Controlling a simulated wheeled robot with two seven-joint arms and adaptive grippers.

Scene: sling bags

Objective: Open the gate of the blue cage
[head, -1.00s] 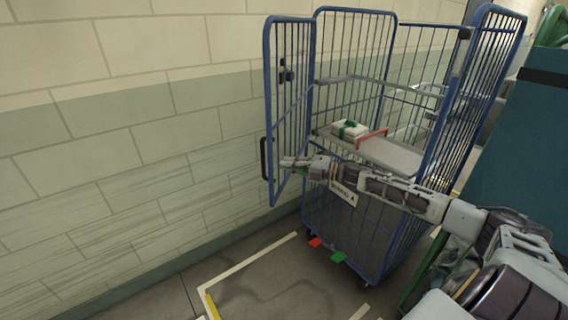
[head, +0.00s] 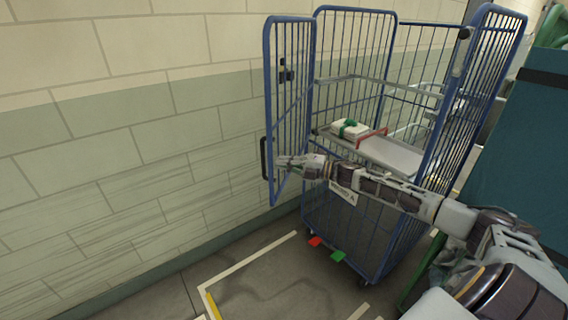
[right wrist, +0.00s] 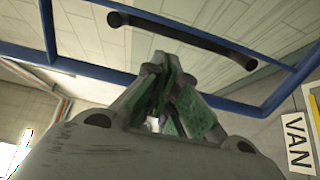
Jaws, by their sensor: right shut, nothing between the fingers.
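The blue cage (head: 383,235) stands against the wall, with its blue barred gate (head: 291,95) swung outward to the left, leaving the upper front open. A black handle (head: 264,158) is on the gate's outer edge; it also shows in the right wrist view (right wrist: 185,32). My right gripper (head: 279,161) is at the gate's lower part, just right of the handle. In the right wrist view my right gripper (right wrist: 168,72) has its green-padded fingers together and empty, below the handle; whether it touches the gate cannot be told. My left gripper is out of view.
A shelf (head: 392,156) in the cage holds a white bundle with a green band (head: 349,129). A teal panel (head: 515,150) stands right. Floor before the cage is clear, with tape lines.

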